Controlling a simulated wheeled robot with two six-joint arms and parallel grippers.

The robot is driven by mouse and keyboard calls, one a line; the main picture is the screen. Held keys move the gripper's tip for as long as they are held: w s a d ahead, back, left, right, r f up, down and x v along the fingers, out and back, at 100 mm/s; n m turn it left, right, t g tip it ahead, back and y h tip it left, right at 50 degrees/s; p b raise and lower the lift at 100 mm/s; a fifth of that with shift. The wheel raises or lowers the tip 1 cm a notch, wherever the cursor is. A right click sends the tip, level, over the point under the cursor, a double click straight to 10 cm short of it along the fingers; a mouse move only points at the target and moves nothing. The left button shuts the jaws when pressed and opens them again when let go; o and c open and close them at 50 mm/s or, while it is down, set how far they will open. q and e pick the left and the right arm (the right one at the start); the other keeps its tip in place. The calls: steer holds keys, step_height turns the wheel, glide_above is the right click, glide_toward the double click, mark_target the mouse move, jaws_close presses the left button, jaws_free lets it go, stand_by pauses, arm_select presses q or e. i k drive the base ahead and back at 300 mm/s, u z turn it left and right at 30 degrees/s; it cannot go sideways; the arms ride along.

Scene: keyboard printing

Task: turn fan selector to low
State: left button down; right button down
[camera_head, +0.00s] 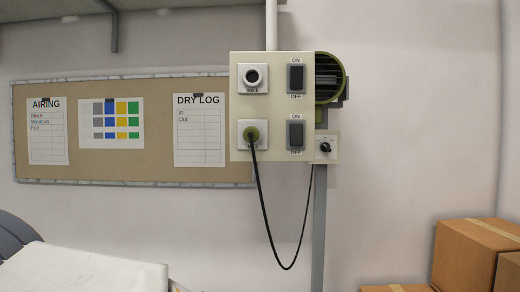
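The fan selector (326,147) is a small black knob on a pale plate at the lower right of a cream switch panel (272,108). Its markings are too small to read, so I cannot tell its setting. An olive green fan (328,78) with a dark grille sits behind the panel's right edge. Neither of my grippers is in view.
Two black rocker switches (296,77) marked ON and OFF are on the panel, with an empty upper socket (252,77). A cork board (158,156) with papers hangs left. Cardboard boxes (470,255) are stacked lower right. A white surface (80,272) is lower left.

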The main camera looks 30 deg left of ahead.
mark_target(324, 147)
steer(key=u, duration=0.25)
steer(key=i, duration=0.25)
steer(key=k, duration=0.35)
steer(key=u, duration=0.45)
steer(key=i, duration=0.9)
steer(key=z, duration=0.3)
